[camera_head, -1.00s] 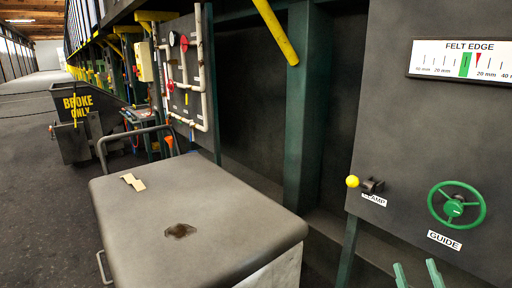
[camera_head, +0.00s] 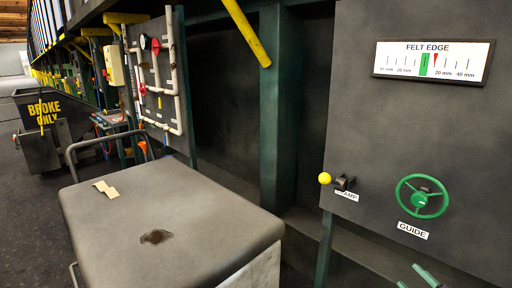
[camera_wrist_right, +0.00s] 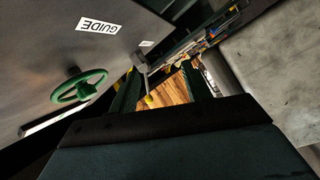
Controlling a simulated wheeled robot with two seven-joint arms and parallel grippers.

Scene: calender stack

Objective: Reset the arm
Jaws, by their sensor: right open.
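My right gripper (camera_head: 408,275) shows only as two green fingertips at the bottom right edge in the head view, apart and empty. It is below the green GUIDE handwheel (camera_head: 421,197) and touches nothing visible. In the right wrist view the open fingers (camera_wrist_right: 160,82) stand apart, with the handwheel (camera_wrist_right: 78,86) to their left. The yellow-knobbed CLAMP lever (camera_head: 325,178) is left of the wheel on the dark panel (camera_head: 390,130). My left gripper is out of view.
A grey-topped cart (camera_head: 185,225) with two tan pieces (camera_head: 106,189) and a dark stain fills the lower left. The FELT EDGE gauge (camera_head: 433,62) shows a red pointer just right of its green band. A BROKE ONLY bin (camera_head: 42,135) stands further back.

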